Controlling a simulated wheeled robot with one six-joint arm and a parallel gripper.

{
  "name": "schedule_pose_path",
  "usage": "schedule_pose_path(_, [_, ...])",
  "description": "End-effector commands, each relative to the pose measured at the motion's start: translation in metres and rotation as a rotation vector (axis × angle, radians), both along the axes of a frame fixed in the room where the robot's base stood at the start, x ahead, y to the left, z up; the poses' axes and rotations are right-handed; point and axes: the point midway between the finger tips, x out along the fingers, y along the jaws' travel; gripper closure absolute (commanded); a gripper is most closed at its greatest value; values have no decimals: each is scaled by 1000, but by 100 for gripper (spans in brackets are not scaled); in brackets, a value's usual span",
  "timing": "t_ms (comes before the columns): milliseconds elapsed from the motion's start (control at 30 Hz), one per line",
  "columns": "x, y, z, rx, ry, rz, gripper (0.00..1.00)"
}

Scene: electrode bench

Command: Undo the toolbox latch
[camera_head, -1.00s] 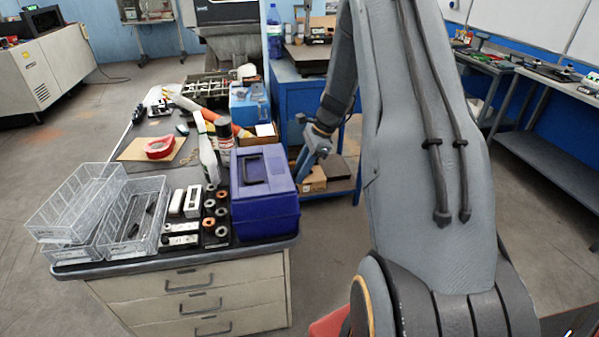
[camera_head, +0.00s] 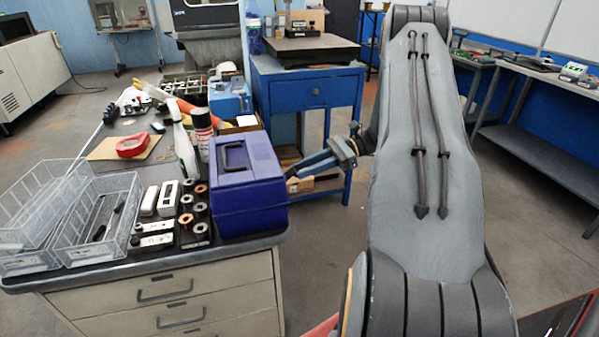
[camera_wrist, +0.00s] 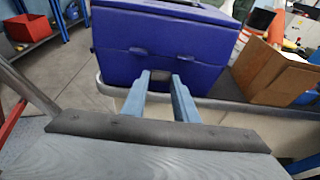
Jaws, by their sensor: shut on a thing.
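The blue-purple toolbox (camera_head: 248,195) stands closed on the right end of the bench, its dark carry handle (camera_head: 234,155) on the lid. In the wrist view the toolbox (camera_wrist: 160,45) fills the upper middle, with its lid seam facing me. My gripper (camera_head: 292,174) reaches the right side of the toolbox from the right.
A blue cabinet (camera_head: 309,95) stands behind. A cardboard box (camera_wrist: 275,75) is close at right in the wrist view.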

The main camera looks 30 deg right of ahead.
Motion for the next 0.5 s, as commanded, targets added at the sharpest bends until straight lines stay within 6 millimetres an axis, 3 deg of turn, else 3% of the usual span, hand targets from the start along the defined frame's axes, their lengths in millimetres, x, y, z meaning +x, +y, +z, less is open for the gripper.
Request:
schedule_pose_path(33, [0,-3,-10,43,-11,-2,96])
schedule_pose_path(500, [-2,-7,-33,33,-8,1,96])
